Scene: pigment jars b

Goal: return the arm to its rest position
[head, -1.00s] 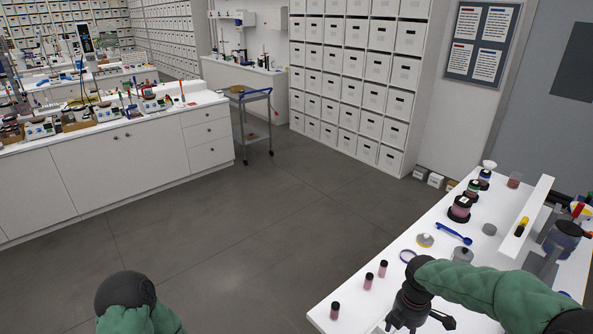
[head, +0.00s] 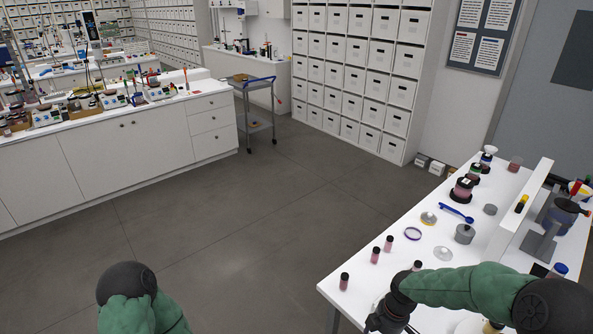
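My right arm, in a green sleeve, comes in from the right over the white bench (head: 465,260). Its dark gripper (head: 386,322) points down at the bottom edge of the head view, above the bench's front left corner. Its fingertips are cut off by the frame, so its opening and anything between the fingers cannot be seen. My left arm shows only as a green sleeve with a black joint at the bottom left; its gripper is out of view.
Small pink vials (head: 375,255) stand along the bench's left edge, close to my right wrist. Behind are a magnifier ring (head: 413,233), a blue spoon (head: 456,213), a grey pot (head: 464,234) and dark jars (head: 462,190). The floor (head: 240,240) left of the bench is clear.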

